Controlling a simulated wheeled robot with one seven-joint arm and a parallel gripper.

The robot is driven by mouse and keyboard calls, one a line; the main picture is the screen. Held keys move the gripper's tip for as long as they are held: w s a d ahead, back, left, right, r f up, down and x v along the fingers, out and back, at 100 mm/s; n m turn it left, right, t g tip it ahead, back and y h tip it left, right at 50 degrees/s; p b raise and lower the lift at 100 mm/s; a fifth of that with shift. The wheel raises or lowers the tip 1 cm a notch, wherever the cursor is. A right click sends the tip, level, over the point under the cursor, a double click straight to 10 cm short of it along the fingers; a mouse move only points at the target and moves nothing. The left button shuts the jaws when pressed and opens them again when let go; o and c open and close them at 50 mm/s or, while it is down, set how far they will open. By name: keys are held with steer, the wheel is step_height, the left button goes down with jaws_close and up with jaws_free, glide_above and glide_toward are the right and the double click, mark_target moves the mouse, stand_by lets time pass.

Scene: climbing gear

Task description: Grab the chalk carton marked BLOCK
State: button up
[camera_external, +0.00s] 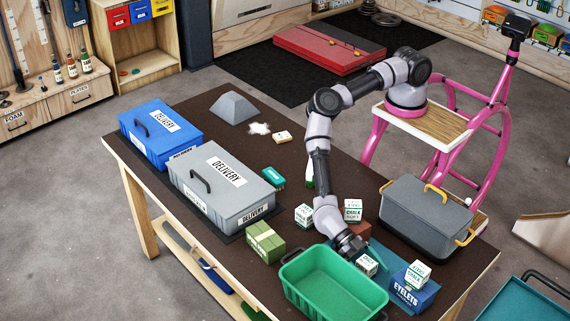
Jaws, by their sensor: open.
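Several small chalk cartons are on the dark table. One white carton (367,265) is at my gripper, by the right rim of the green tub. Another white carton (304,216) stands behind the tub. A further white carton (418,273) sits on the blue EYELETS box (414,292). The word CHALK shows on some, but the smaller lettering is too small to tell which says BLOCK. My gripper (357,254) points down, open, close above or beside the first carton; its fingers are partly hidden.
The green tub (334,301) stands at the front edge. A grey bin with yellow handles (425,213) is at right. A green box (266,243), grey DELIVERY case (222,185) and blue DELIVERY case (160,135) fill the left.

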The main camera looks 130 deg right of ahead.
jaws_close()
